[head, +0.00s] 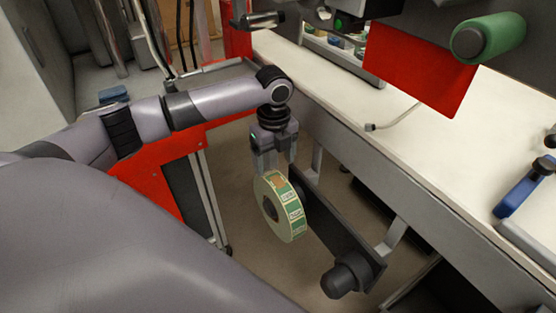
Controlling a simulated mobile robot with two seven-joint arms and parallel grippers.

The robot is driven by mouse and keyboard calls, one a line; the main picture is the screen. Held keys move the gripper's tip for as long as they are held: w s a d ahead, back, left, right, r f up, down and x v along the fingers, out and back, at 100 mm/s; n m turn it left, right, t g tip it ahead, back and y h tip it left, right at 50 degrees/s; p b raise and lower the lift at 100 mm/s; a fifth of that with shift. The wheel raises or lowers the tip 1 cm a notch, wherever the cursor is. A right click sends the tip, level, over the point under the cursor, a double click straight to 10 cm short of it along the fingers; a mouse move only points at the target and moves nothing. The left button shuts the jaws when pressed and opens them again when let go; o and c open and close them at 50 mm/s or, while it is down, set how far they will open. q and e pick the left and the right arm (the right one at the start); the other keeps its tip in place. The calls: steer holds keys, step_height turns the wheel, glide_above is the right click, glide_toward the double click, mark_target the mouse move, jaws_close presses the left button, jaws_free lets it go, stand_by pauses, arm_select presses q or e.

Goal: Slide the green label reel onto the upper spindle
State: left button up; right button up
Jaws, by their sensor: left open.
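The green label reel (292,212), a cream ring with green labels round its rim, is upright at the upper end of a dark bar (340,232). The upper spindle is mostly hidden by the reel; its dark round end (269,209) seems to fill the reel's hole, so the reel looks to be around it. The lower spindle (345,278), a black knob, is bare at the bar's lower end. My left gripper (274,168) points down, open, its fingers at the top of the reel on either side. My right gripper is not in view.
A long white bench (430,160) runs along the right, with the bar below its edge. A red panel (415,65) and a green roller (490,38) are above it. A blue-handled tool (522,190) lies at the right. A red frame (160,175) stands behind my arm.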

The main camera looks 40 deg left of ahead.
mark_target(274, 178)
arm_select(q)
step_height(274, 178, down, 6)
steer(key=shift+s+r+b, duration=0.1)
steer(key=shift+b, duration=0.85)
steer(key=shift+f, duration=0.4)
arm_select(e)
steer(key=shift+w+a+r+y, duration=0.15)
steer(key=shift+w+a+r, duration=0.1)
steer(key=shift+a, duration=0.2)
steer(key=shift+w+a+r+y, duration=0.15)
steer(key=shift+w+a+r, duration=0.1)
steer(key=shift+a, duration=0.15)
arm_select(q)
jaws_close()
steer(key=shift+r, duration=0.15)
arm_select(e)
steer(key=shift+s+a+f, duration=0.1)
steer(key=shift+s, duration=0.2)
